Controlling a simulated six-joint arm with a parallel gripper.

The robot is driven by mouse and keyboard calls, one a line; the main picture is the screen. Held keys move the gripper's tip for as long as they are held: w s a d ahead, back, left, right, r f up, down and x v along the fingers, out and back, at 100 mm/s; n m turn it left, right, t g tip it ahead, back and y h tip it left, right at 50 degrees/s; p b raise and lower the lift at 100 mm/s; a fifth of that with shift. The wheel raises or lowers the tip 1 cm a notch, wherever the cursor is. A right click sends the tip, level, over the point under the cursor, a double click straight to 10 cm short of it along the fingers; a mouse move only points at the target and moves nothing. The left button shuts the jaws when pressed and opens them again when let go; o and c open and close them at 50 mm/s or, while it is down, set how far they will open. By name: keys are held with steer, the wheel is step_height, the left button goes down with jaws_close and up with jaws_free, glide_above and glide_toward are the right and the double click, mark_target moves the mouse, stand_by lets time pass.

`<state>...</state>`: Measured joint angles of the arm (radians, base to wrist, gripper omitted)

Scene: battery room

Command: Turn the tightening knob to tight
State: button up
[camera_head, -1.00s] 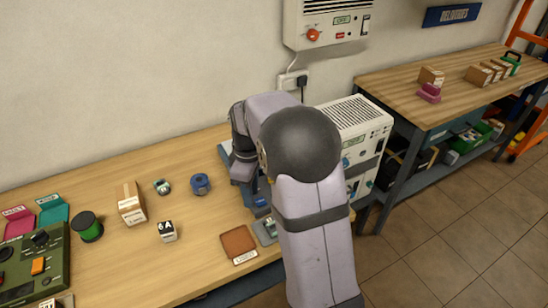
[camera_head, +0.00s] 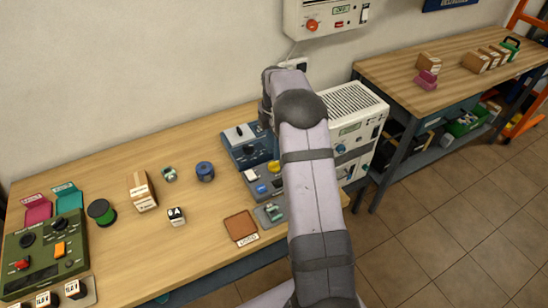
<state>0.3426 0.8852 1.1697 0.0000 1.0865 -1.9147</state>
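I cannot tell which control is the tightening knob; no readable label marks it. A blue unit (camera_head: 233,138) with dark controls on its top stands at the back of the bench, partly behind my arm. A grey control box (camera_head: 256,195) with white, yellow and blue buttons is in front of it. A green panel (camera_head: 40,282) at the far left carries black knobs, a red knob (camera_head: 22,264) and an orange switch. My arm reaches over the right end of the bench, its wrist beside the blue unit. My gripper's fingers are hidden behind the arm.
A white cabinet (camera_head: 352,100) with knobs stands right of my arm. A wall unit (camera_head: 335,18) with a red knob hangs above. A brown tray (camera_head: 239,226), blue roll (camera_head: 205,171), small box (camera_head: 141,190) and green spool (camera_head: 101,212) lie on the bench.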

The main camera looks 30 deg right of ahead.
mark_target(274, 163)
steer(key=shift+f+p, duration=0.95)
steer(key=shift+f, duration=2.05)
jaws_close()
